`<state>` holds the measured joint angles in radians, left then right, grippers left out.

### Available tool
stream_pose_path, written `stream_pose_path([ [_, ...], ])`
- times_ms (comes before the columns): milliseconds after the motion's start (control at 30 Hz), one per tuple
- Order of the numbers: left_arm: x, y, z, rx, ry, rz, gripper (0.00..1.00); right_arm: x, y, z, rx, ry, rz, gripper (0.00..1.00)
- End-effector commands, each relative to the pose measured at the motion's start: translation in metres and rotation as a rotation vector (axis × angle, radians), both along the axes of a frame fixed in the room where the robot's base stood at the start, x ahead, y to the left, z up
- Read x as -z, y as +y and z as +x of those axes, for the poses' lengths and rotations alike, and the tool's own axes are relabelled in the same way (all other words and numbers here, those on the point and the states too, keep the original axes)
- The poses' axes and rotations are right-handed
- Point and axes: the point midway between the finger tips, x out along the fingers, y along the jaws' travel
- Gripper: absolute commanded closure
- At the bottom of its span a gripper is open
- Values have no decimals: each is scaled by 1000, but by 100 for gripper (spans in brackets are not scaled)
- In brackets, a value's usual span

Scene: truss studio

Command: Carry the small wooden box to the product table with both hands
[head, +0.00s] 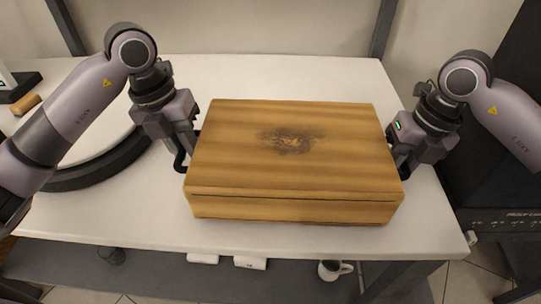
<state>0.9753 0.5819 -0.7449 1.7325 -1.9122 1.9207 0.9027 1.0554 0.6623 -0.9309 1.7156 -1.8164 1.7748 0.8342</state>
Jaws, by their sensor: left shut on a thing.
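The small wooden box (290,165) is in the middle of the head view, over the white table (285,72). It is closed, with striped grain and a dark knot on its lid. It looks level; I cannot tell whether it rests on the tabletop or is slightly above it. My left gripper (184,156) is at the box's left side and is shut on it. My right gripper (401,163) is at the box's right side, close against it. Its fingertips are partly hidden by the box, so its grip does not show clearly.
A round white disc with a dark rim (105,165) is on the left of the table. A small wooden cylinder (26,105) lies at far left. A mug (329,270) and white items (250,263) are on a lower shelf. Dark equipment (505,225) stands at right.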

Motion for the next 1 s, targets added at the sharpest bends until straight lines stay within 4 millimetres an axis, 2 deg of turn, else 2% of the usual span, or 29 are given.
stream_pose_path([
  [267,13,0,0,-1,-3,-1,100,12,0,1,1,-3,1,100],
  [300,14,0,0,-1,0,1,78,14,0,0,1,0,-1,78],
  [367,12,0,0,-1,0,1,58,12,-1,0,1,0,-1,58],
  [400,12,0,0,-1,0,1,55,12,0,0,1,0,-1,55],
  [767,10,-1,0,3,-3,-4,55,11,2,0,-4,-2,6,55],
  [867,3,0,1,3,-4,-5,55,11,2,0,-5,-2,7,55],
  [1000,-16,3,1,2,-7,-5,55,11,3,0,-6,-3,7,55],
])
